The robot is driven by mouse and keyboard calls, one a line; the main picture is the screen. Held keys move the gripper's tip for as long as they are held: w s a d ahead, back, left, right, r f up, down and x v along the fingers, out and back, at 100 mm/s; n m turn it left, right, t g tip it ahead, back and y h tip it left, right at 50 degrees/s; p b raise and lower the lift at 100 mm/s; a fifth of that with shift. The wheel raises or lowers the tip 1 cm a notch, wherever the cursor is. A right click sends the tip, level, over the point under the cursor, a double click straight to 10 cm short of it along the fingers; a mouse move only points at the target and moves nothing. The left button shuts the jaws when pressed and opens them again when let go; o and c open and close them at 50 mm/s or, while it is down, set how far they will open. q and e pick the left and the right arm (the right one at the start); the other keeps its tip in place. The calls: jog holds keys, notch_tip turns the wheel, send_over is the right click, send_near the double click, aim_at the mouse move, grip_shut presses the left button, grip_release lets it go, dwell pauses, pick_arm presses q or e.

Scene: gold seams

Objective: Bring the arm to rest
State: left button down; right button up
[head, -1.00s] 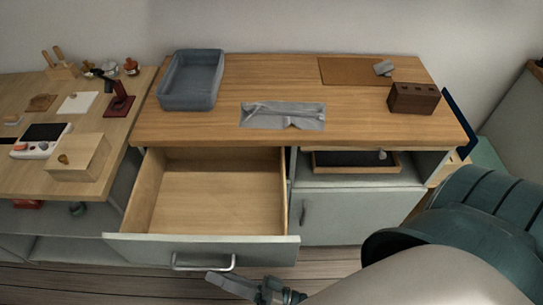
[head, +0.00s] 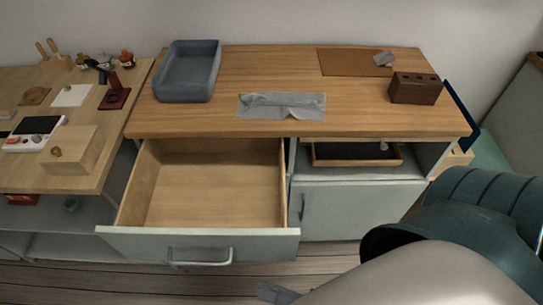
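My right arm comes in from the lower right. My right gripper (head: 277,293) shows only in part at the bottom edge, low in front of the open drawer (head: 210,190). It is apart from the drawer handle. Whether its fingers are open or shut cannot be made out. The drawer is pulled out and looks empty. My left gripper is out of view.
The wooden worktop (head: 260,62) carries a grey-blue tray (head: 188,72), a grey cloth (head: 282,106), a brown mat (head: 345,62) and a dark wooden block with holes (head: 415,88). A side table (head: 25,180) with several items stands left. Floor in front is clear.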

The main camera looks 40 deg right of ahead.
dwell(0.4)
